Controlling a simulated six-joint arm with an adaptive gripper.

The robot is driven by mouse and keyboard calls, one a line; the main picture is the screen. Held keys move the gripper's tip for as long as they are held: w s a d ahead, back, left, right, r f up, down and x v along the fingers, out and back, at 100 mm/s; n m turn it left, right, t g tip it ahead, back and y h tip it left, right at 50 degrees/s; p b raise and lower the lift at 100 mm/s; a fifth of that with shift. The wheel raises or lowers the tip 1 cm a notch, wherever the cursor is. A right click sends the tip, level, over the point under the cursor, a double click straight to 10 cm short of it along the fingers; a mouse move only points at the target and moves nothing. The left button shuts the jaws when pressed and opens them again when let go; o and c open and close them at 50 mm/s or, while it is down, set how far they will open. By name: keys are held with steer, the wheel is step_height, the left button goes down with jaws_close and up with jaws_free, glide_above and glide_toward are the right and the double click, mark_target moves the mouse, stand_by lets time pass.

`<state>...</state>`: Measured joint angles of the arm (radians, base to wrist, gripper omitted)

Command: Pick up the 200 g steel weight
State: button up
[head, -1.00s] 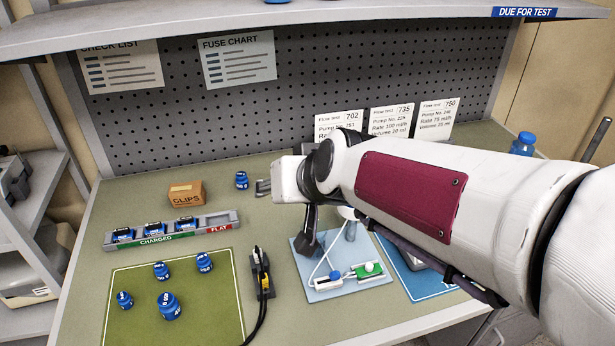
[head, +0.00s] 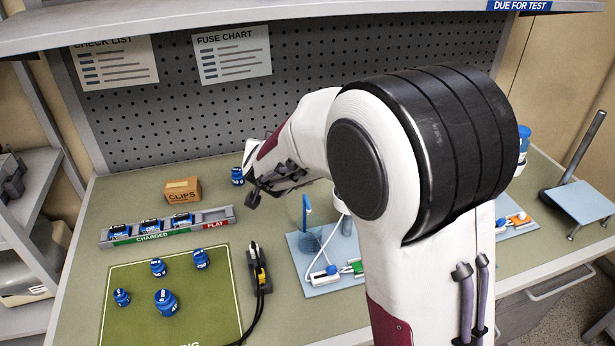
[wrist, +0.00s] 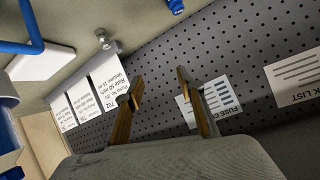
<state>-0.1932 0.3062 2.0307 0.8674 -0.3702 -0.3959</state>
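Several blue knobbed weights stand on the green mat (head: 215,300): a small one (head: 122,297), a larger one (head: 166,303) and two at the back (head: 158,267) (head: 201,259). Another blue weight (head: 237,176) stands behind the mat, by the clips box. Their markings are too small to read surely, so I cannot tell which is 200 g; none looks bare steel. My gripper (head: 252,190) is just right of the lone blue weight in the head view. In the wrist view my gripper (wrist: 158,88) has its fingers apart with nothing between them.
A cardboard clips box (head: 183,190) and a grey charging rack (head: 225,217) stand behind the mat. A black and yellow cabled tool (head: 258,268) lies right of it. A light blue board (head: 318,287) carries small fittings. Pegboard (head: 150,120) closes the back.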

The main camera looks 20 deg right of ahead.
steer(key=w+d+f+m+h, duration=0.1)
steer(key=d+f+h, duration=0.1)
steer(key=f, duration=0.2)
steer(key=w+d+f+m+g+h, duration=0.1)
steer(key=d+f+h, duration=0.1)
steer(key=f, duration=0.3)
steer(key=w+d+f+m+h, duration=0.1)
steer(key=d+f+h, duration=0.1)
steer(key=f, duration=0.3)
steer(key=shift+w+d+g+h, duration=0.15)
steer(key=shift+d+g+h, duration=0.2)
steer(key=shift+h, duration=0.25)
steer(key=shift+x, duration=1.35)
steer(key=shift+f, duration=0.1)
steer(key=x, duration=0.3)
steer(key=shift+d, duration=0.4)
steer(key=shift+x, duration=0.8)
